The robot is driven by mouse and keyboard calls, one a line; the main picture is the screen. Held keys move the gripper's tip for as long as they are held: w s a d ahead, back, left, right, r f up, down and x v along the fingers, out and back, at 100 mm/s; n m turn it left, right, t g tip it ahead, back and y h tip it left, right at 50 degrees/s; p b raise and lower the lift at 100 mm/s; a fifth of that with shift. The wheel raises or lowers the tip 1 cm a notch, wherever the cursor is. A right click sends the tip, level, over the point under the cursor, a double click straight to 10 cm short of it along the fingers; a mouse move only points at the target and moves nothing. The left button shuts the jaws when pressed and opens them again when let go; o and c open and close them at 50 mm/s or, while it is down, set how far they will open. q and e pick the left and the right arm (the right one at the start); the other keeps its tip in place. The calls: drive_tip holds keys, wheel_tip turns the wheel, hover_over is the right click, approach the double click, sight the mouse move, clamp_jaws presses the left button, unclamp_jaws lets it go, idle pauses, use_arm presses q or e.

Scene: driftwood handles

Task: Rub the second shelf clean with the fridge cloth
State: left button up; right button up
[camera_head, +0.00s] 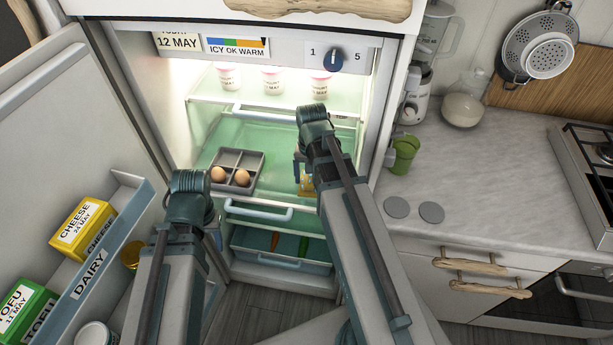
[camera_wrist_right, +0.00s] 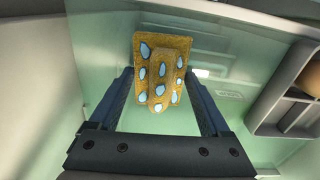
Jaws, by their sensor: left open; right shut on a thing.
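The fridge cloth, yellow-brown with light blue spots, shows in the right wrist view (camera_wrist_right: 161,68) with a folded part between the fingers. My right gripper (camera_wrist_right: 158,88) is shut on it. In the head view only a small yellow part of the cloth (camera_head: 307,186) shows below my right gripper (camera_head: 303,172), at the right side of the second shelf. That shelf (camera_head: 240,135) is a greenish glass surface inside the open fridge. My left gripper (camera_head: 217,237) is low in front of the fridge at the left, mostly hidden by its own wrist, open and apart from the cloth.
A grey egg tray (camera_head: 239,158) with two eggs stands on the shelf's left part. Yogurt pots (camera_head: 272,78) stand on the shelf above. A drawer (camera_head: 280,248) is below. The open door (camera_head: 75,110) with its dairy rack (camera_head: 130,205) is at left, the counter (camera_head: 480,160) at right.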

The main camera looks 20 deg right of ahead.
drive_tip(key=shift+s+d, duration=0.65)
drive_tip(key=shift+d, duration=0.35)
drive_tip(key=shift+f, duration=0.1)
drive_tip(key=shift+a, duration=0.1)
drive_tip(key=shift+w+a, duration=0.5)
drive_tip(key=shift+a, duration=0.15)
drive_tip(key=shift+w+a, duration=0.45)
drive_tip(key=shift+a, duration=0.2)
drive_tip(key=shift+w+a, duration=0.45)
drive_tip(key=shift+a, duration=0.2)
drive_tip(key=shift+w+a, duration=0.4)
drive_tip(key=shift+a, duration=0.25)
